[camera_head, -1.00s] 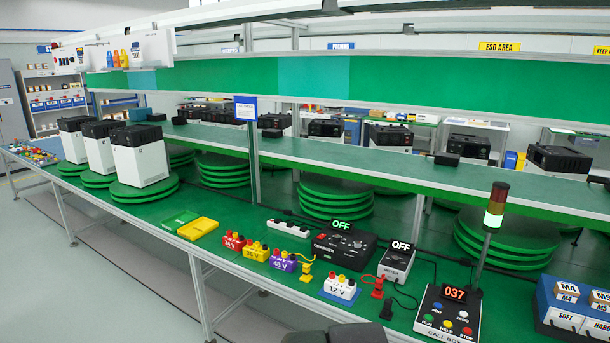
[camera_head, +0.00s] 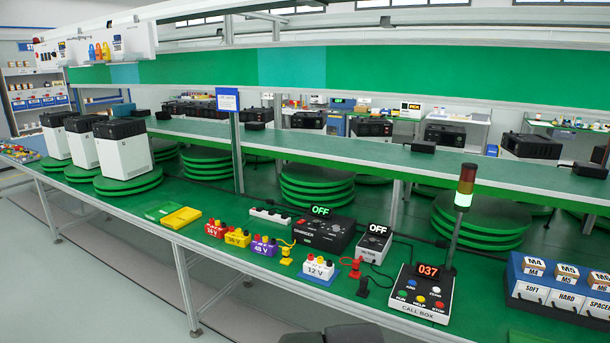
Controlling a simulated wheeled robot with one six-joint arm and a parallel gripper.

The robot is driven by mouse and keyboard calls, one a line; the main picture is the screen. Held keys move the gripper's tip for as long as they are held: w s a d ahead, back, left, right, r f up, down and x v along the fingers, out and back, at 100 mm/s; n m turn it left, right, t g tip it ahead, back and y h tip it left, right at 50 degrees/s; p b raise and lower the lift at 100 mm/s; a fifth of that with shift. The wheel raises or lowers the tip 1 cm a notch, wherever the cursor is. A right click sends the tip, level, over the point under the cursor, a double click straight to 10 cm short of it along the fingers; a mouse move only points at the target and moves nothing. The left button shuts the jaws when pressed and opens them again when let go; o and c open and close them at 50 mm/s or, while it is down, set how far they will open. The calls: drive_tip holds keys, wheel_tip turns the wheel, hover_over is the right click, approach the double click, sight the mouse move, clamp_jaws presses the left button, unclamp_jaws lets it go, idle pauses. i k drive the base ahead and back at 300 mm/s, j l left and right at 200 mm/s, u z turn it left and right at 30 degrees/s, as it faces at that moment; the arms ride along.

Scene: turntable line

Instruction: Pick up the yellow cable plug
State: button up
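The yellow cable plug (camera_head: 286,256) stands on the green bench top, just right of the purple 48 V block (camera_head: 264,246) and left of the white 12 V block (camera_head: 318,268). A thin yellow cable curves over its top. A red plug (camera_head: 354,269) and a black plug (camera_head: 363,288) stand further right. Dark rounded parts of my arm show at the bottom edge, well in front of the plug. My gripper's fingers cannot be made out.
Behind the plug are the black charger box (camera_head: 322,234), a meter (camera_head: 374,243) and a white power strip (camera_head: 271,215). The call box (camera_head: 422,292) and light pole (camera_head: 455,225) stand right. Red (camera_head: 216,228) and yellow (camera_head: 239,236) blocks and a yellow tray (camera_head: 181,217) are left.

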sight(286, 252)
drive_tip(key=i+j, duration=0.2)
drive_tip(key=i, duration=0.3)
drive_tip(key=i+j+u, duration=0.1)
drive_tip(key=i, duration=0.4)
drive_tip(key=i+j, duration=0.25)
drive_tip(key=i, duration=0.25)
drive_tip(key=i+j, duration=0.15)
drive_tip(key=i, duration=0.35)
drive_tip(key=u, duration=0.05)
